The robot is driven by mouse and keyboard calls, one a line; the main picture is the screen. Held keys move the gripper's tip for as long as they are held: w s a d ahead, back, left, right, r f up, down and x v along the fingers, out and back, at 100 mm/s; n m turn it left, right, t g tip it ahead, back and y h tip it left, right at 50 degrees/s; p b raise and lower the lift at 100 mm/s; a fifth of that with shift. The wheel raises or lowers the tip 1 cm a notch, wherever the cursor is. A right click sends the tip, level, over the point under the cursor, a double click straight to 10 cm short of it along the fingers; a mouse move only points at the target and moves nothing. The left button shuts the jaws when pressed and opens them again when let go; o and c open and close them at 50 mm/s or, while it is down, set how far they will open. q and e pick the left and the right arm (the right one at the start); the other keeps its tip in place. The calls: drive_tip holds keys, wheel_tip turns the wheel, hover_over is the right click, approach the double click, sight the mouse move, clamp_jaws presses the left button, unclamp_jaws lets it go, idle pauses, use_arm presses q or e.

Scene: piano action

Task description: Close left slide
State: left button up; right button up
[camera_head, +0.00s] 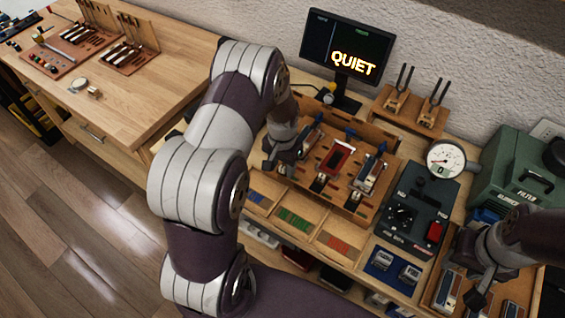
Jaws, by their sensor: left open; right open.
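A wooden fixture (345,197) stands on the bench in the middle of the head view. It has several slots, a red-framed part (335,160) in the centre and a metal slide with a blue tip (369,174) on the right. My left gripper (275,168) is open at the fixture's left side, over where a left slide would lie. The gripper and arm cover that part, so I cannot tell the left slide's position or whether they touch. My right gripper (478,297) is open at the lower right, over a wooden tray (437,291) with metal parts.
A monitor (347,47) reading "QUIET" stands behind the fixture, beside tuning forks on a wooden stand (409,110). A dial gauge (445,160) and a dark control box (414,216) with a red switch are to the right. A green case (520,172) stands further right.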

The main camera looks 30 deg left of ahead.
use_arm(q)
clamp_jaws()
drive_tip(key=shift+w+d+b, duration=0.15)
drive_tip(key=shift+w+b, duration=0.55)
drive_tip(key=shift+w, duration=1.25)
drive_tip(key=shift+r, duration=0.15)
drive_tip(key=shift+c, duration=0.9)
unclamp_jaws()
drive_tip(key=shift+o, duration=0.9)
drive_tip(key=shift+w, duration=0.1)
wheel_tip(320, 180, up, 12)
drive_tip(key=b, duration=0.2)
drive_tip(key=shift+r, duration=0.25)
